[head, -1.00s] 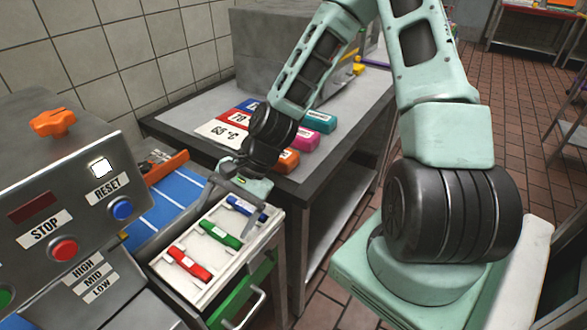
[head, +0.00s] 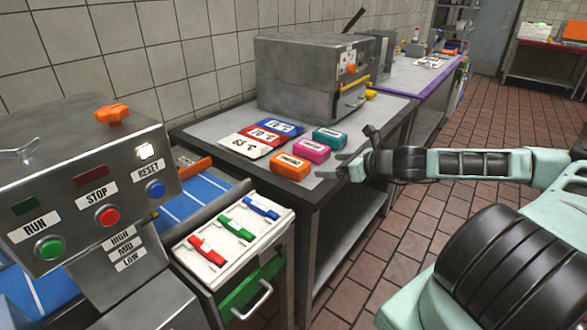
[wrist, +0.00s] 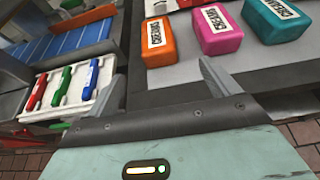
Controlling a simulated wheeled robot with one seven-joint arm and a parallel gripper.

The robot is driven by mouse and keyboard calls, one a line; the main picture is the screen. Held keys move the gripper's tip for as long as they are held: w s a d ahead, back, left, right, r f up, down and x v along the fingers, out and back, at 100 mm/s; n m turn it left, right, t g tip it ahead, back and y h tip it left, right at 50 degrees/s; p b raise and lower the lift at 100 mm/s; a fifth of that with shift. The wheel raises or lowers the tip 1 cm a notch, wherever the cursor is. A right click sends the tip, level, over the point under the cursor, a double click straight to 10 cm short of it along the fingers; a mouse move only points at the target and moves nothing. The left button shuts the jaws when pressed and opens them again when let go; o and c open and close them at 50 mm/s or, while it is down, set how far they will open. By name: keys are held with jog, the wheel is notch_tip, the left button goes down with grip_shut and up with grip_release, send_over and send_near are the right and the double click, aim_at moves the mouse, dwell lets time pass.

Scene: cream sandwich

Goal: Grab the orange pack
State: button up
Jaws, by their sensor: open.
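The orange pack (head: 290,166) lies at the front edge of the grey table, with a white label on it. It shows near the top middle in the wrist view (wrist: 171,50). My gripper (head: 330,168) is open and empty, to the right of the pack and apart from it, at the table's right edge. In the wrist view a grey finger rises just below the orange and pink packs. A pink pack (head: 312,147) lies beside the orange one, and a teal pack (head: 329,136) lies beyond it.
Temperature cards in white, red and blue (head: 252,146) lie left of the packs. A metal machine (head: 290,75) stands at the table's back. A white drawer tray (head: 264,232) holds red, green and blue items. A control panel (head: 75,195) stands at the left.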

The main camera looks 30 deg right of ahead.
aim_at(292, 165)
jog(key=p+x, duration=0.1)
jog(key=x, duration=0.9)
jog(key=shift+a+p+x, duration=0.1)
jog(key=shift+p+x, duration=0.4)
jog(key=shift+x, duration=0.85)
jog(key=shift+a+p+x, duration=0.15)
jog(key=shift+p+x, duration=0.3)
jog(key=shift+x, duration=0.85)
jog(key=shift+r, duration=0.1)
jog(key=c, duration=1.1)
